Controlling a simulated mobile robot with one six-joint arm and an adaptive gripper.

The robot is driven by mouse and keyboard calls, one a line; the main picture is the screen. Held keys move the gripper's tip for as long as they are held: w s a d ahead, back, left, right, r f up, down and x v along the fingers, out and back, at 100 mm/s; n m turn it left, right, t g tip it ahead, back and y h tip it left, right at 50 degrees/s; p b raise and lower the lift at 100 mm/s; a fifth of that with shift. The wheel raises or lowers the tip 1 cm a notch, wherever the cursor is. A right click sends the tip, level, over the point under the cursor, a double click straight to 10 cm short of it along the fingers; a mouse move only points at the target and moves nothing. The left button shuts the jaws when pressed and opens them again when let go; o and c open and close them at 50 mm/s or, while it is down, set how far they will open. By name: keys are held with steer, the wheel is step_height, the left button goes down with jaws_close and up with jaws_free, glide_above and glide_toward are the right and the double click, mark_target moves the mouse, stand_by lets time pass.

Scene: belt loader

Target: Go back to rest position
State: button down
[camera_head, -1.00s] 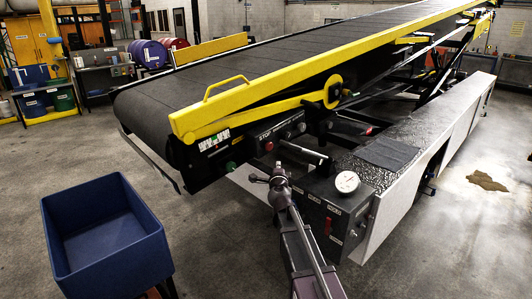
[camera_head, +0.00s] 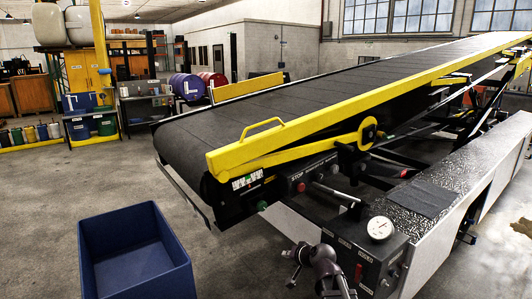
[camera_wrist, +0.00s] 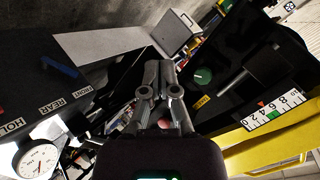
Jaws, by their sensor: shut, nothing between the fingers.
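My gripper (camera_head: 294,262) shows at the bottom of the head view, in front of the belt loader's control box (camera_head: 370,262). In the wrist view its two fingers (camera_wrist: 159,70) are together with nothing between them. The dark panel (camera_wrist: 50,75) with the REAR and FRONT labels lies left of the fingers in that view. I cannot tell how far the gripper is from the panel. The loader's conveyor belt (camera_head: 290,105) slopes up to the right behind the gripper.
A white dial gauge (camera_head: 380,228) stands on the control box. A yellow rail (camera_head: 330,118) runs along the belt's near side. A blue bin (camera_head: 136,255) stands at the lower left. Bare floor (camera_head: 50,205) lies left of the loader. Drums (camera_head: 187,86) stand behind it.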

steer(key=s+d+f+n+g+h, duration=0.1)
steer(key=s+d+f+g+h, duration=0.1)
steer(key=s, duration=0.4)
steer(key=s+d+f+n+g+h+p, duration=0.1)
steer(key=s+d+f+g+h, duration=0.1)
steer(key=s+d+g, duration=0.2)
steer(key=s+d+f+n+g+h, duration=0.1)
steer(key=s+d+f+g+h, duration=0.1)
steer(key=s, duration=0.8)
steer(key=shift+d+f+g, duration=0.15)
steer(key=shift+d+g, duration=0.45)
steer(key=shift+d, duration=0.35)
steer(key=shift+w, duration=0.1)
steer(key=c, duration=1.4)
jaws_free()
